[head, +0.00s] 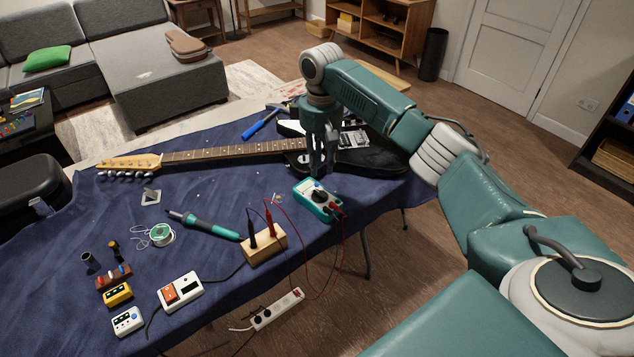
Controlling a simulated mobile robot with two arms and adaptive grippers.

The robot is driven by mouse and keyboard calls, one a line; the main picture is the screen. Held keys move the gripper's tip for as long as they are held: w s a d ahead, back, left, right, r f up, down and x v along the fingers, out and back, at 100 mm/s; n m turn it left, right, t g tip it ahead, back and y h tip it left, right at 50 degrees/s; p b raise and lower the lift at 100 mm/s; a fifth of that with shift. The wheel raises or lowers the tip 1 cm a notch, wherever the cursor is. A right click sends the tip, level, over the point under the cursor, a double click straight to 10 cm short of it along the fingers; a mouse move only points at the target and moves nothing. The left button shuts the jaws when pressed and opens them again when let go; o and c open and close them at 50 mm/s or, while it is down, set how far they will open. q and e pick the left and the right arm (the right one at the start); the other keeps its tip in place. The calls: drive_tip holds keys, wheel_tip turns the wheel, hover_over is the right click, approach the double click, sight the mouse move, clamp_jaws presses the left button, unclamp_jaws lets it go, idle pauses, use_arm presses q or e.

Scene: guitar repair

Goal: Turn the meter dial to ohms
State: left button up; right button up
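The meter (306,189) is a teal and white multimeter lying on the blue cloth near the table's right front edge. Its dark round dial (319,197) faces up, but its pointer and markings are too small to read. Red and black leads run from its lower right end. My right gripper (320,174) points down just above and behind the meter's far end, close to it. Whether it touches the meter I cannot tell. Its fingers look close together, and the gap between them is unclear. My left gripper is out of view.
A guitar (230,151) lies behind the meter, its black body partly hidden by my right arm. A wooden block (265,246) holds the two probes left of the meter. The leads hang over the table edge. A soldering iron (205,225) and a solder spool (162,235) lie further left.

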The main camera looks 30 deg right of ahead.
hover_over(321, 192)
wheel_tip(321, 192, down, 5)
drive_tip(key=shift+f, duration=0.1)
wheel_tip(321, 192, down, 2)
drive_tip(key=shift+w+f+p, duration=0.1)
drive_tip(key=shift+f+p, duration=0.05)
drive_tip(key=shift+p, duration=0.15)
drive_tip(key=shift+f, duration=0.6)
clamp_jaws()
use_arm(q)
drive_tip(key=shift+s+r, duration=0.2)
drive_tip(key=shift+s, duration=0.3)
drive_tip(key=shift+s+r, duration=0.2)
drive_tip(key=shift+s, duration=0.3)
